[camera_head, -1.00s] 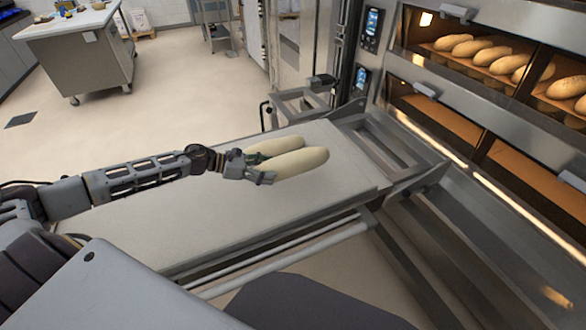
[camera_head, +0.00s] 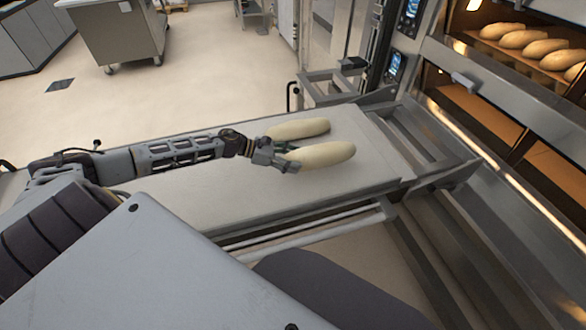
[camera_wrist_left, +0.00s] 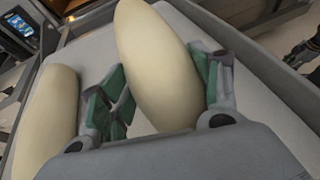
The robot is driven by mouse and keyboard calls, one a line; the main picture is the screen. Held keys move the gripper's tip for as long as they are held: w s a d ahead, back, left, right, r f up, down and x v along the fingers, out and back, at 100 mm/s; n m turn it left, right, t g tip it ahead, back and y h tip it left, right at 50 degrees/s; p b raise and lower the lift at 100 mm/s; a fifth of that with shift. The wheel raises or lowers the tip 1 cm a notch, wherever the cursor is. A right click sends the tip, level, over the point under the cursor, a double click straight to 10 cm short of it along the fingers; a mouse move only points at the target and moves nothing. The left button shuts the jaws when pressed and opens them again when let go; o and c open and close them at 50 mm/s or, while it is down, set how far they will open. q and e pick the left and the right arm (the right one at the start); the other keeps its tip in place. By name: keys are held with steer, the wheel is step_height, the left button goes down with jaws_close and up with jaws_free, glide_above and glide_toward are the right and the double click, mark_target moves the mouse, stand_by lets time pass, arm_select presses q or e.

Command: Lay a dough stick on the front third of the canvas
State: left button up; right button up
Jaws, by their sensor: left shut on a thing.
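A pale dough stick (camera_head: 326,154) is between the fingers of my left gripper (camera_head: 284,157). The gripper is shut on it near its left end, and the stick sits at or just above the canvas (camera_head: 220,200). In the left wrist view the held dough stick (camera_wrist_left: 160,65) has green-padded fingers on both sides. I cannot tell if it touches the canvas. A second dough stick (camera_head: 298,128) lies on the canvas on the far side, roughly parallel and apart from the held one. It also shows at the left of the wrist view (camera_wrist_left: 48,120). My right gripper is not in view.
The canvas lies on a loader with a metal frame (camera_head: 425,140) at its right end. Deck ovens (camera_head: 500,110) with baked loaves (camera_head: 545,47) stand at the right. A steel cabinet (camera_head: 115,35) stands at the back left. The canvas is bare toward its near edge.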

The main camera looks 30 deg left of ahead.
arm_select(q)
steer(key=shift+w+f, duration=0.1)
steer(key=shift+f, duration=0.55)
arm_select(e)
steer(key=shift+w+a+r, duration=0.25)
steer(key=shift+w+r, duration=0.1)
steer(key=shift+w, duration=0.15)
arm_select(q)
steer(key=shift+f, duration=0.1)
